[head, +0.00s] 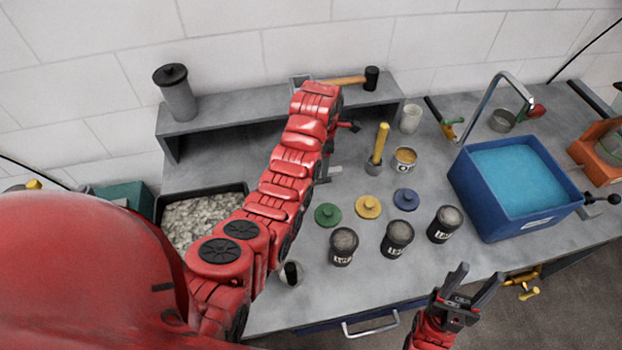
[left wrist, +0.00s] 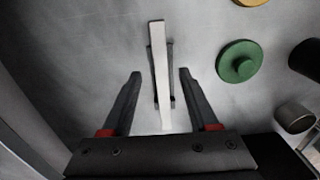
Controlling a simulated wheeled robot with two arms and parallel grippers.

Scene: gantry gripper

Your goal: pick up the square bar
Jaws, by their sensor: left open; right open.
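The square bar (left wrist: 159,60) is a pale, long, narrow bar in the left wrist view, lying lengthwise over a darker narrow piece on the grey bench. My left gripper (left wrist: 159,76) is open, with one finger on each side of the bar and a visible gap to both. How high the fingers are above the bench is hard to tell. In the head view a short grey piece, likely the bar's end (head: 335,171), shows beside my red left arm, which hides most of that spot. My right gripper (head: 470,290) is open and empty at the bench's front edge.
Green (head: 328,215), yellow (head: 368,207) and blue (head: 405,199) discs lie right of the left gripper, with dark jars (head: 397,238) in front. A shelf (head: 235,110) with a hammer (head: 345,80) stands behind. A blue tub (head: 490,205) is right; a gravel tray (head: 195,218) is left.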

